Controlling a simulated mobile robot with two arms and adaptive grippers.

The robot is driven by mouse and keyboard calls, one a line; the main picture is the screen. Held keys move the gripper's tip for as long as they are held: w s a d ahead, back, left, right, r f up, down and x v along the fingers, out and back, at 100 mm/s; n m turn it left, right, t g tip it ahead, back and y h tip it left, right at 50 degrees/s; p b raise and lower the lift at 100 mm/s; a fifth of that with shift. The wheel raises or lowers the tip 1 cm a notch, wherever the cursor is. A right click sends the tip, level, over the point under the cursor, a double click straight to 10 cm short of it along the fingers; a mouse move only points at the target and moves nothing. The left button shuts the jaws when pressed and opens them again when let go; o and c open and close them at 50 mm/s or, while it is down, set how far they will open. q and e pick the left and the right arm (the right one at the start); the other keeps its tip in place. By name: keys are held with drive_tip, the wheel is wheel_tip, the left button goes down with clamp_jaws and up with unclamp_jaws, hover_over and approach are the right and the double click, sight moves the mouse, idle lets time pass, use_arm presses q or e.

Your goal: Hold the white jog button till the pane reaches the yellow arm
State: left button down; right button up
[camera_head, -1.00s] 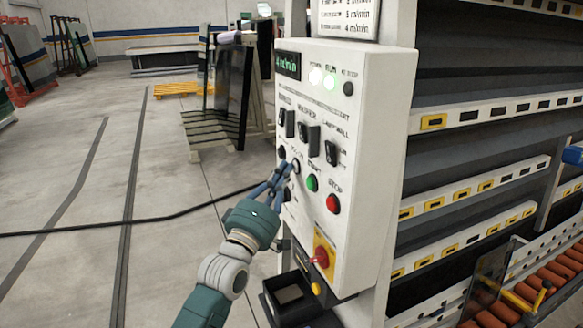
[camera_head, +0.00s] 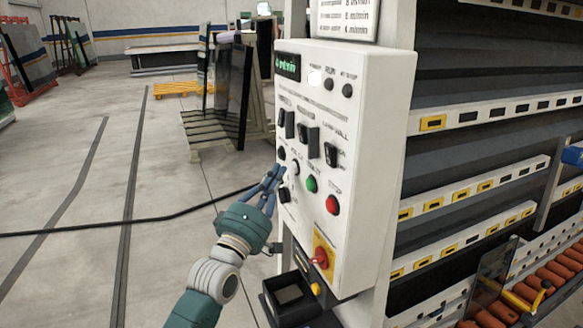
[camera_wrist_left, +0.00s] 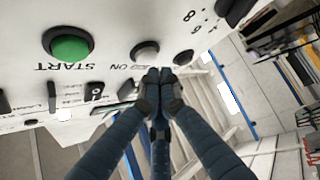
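The white jog button (camera_head: 295,167) is on the white control panel (camera_head: 372,150), left of the green start button (camera_head: 312,184). It also shows in the left wrist view (camera_wrist_left: 145,52). My left gripper (camera_head: 274,173) has its fingers drawn together, with nothing between them. In the left wrist view its fingertips (camera_wrist_left: 160,76) are just off the panel face, apart from the white button. The dark glass pane (camera_head: 488,278) stands at the roller conveyor at lower right. The yellow arm (camera_head: 518,301) is close beside its lower edge; I cannot tell whether they touch. My right gripper is not in view.
A red stop button (camera_head: 333,204), a red-and-yellow rotary switch (camera_head: 321,257) and several black selector switches are on the panel. A black box (camera_head: 290,297) sits below. A black cable (camera_head: 130,226) crosses the floor at left.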

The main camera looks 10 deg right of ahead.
use_arm(q)
drive_tip(key=shift+a, duration=0.1)
drive_tip(key=shift+s+a+p, duration=0.1)
drive_tip(key=shift+s+a, duration=0.15)
drive_tip(key=shift+a, duration=0.55)
drive_tip(key=shift+s+a+p, duration=0.15)
drive_tip(key=shift+s+a, duration=0.15)
drive_tip(key=shift+a, duration=0.45)
drive_tip(key=shift+s+a+p, duration=0.1)
drive_tip(key=shift+s+a, duration=0.15)
drive_tip(key=shift+a, duration=0.55)
drive_tip(key=shift+f, duration=0.1)
